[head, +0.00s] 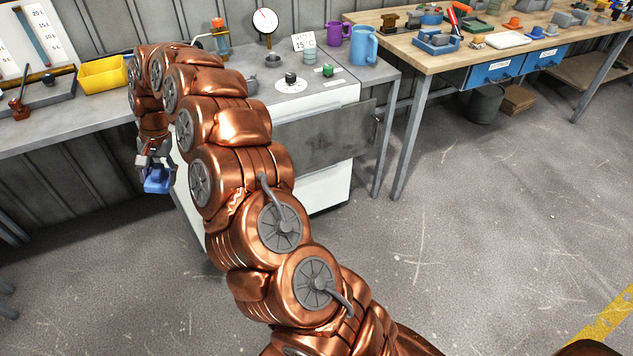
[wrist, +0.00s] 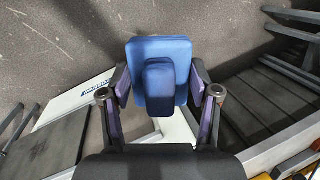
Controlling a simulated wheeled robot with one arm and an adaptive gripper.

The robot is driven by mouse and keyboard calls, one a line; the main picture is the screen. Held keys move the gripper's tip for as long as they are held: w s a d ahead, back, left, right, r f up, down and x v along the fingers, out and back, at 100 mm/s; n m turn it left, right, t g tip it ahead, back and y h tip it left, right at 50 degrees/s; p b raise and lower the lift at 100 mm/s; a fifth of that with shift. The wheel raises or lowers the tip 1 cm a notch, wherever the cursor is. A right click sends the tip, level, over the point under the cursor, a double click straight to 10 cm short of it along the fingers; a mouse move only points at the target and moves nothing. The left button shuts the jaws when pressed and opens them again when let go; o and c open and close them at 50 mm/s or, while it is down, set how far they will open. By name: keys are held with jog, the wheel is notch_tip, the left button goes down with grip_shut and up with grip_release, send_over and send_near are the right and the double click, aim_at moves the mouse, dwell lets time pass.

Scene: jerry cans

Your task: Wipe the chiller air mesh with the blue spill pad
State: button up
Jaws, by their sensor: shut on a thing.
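My gripper (head: 156,165) is shut on the blue spill pad (head: 157,182), low at the left, beside the left end of the white chiller cabinet (head: 330,182). In the wrist view the pad (wrist: 160,50) is a flat blue slab with a raised blue grip block, held between the two fingers (wrist: 159,88). A dark grey panel (head: 328,138) stands at the chiller's front; I cannot tell whether it is the air mesh. My arm hides much of the chiller.
A grey bench (head: 60,130) with a yellow bin (head: 104,75) stands left. A wooden workbench (head: 400,24) stands right. The floor (head: 470,220) in front is clear.

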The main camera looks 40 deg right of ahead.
jog(key=w+f+m+t+h+b, duration=0.1)
jog(key=w+f+m+t+b, duration=0.75)
jog(key=b, duration=1.35)
jog(key=d+f+m+t+h+b, duration=0.2)
jog(key=d+f+m+b, duration=0.1)
jog(key=d+f+b, duration=0.5)
jog(key=m+t+h+b, duration=0.2)
jog(key=t+h+b, duration=0.2)
jog(key=t+b, duration=0.3)
send_near(304, 153)
jog(key=shift+n+g, duration=0.25)
jog(key=shift+a+r+x, duration=0.1)
jog(key=shift+x, duration=1.05)
jog(key=shift+a+r+x, duration=0.1)
jog(key=shift+x, duration=1.05)
jog(key=shift+p+x, duration=1)
jog(key=shift+p, duration=0.75)
